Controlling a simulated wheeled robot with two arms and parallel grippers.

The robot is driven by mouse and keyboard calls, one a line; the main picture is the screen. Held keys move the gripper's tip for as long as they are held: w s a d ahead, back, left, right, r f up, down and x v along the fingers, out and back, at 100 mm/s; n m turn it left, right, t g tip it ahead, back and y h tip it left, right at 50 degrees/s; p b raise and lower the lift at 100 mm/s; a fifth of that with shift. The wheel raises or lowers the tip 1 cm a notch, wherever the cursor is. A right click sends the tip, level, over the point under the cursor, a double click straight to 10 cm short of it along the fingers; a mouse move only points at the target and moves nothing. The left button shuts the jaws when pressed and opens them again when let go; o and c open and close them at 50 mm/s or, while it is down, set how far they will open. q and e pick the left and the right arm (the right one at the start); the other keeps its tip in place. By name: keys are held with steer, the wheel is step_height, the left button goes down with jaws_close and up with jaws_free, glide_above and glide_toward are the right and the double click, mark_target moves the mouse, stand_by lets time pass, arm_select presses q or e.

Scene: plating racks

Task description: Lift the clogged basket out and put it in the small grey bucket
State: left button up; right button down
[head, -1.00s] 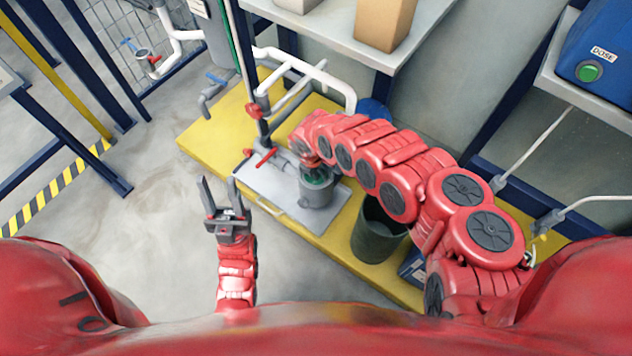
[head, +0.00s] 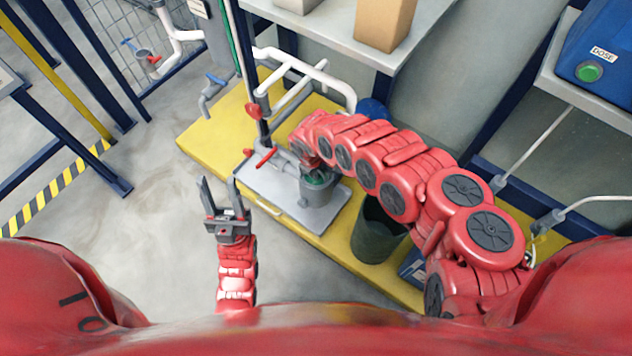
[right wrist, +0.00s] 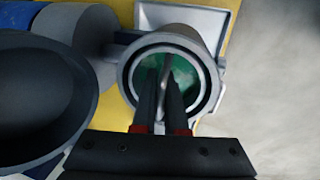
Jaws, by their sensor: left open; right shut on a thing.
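The clogged basket shows as a green patch inside the round grey housing (head: 318,190); in the right wrist view the green basket (right wrist: 185,75) sits down within the grey ring of that housing (right wrist: 127,78). My right gripper (right wrist: 165,82) points down into the opening, its fingers close together on a thin upright part of the basket. In the head view my right arm hides most of that grip. The small grey bucket (head: 377,240) stands to the right of the housing, and its dark opening shows in the right wrist view (right wrist: 40,100). My left gripper (head: 222,196) is open and empty, left of the platform.
The housing stands on a grey tray (head: 262,183) on a yellow platform (head: 200,135). Pipes with red-handled valves (head: 266,157) rise behind it. A shelf with a cardboard box (head: 384,22) overhangs the back. A blue dosing box (head: 600,55) is at right. Floor at left is clear.

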stand_by(0.6)
step_height(320, 180, up, 18)
steer(key=p, duration=0.8)
steer(key=shift+f, duration=0.15)
step_height(320, 180, down, 4)
steer(key=b, duration=0.3)
steer(key=shift+f+b, duration=0.15)
steer(key=shift+b, duration=0.15)
stand_by(0.5)
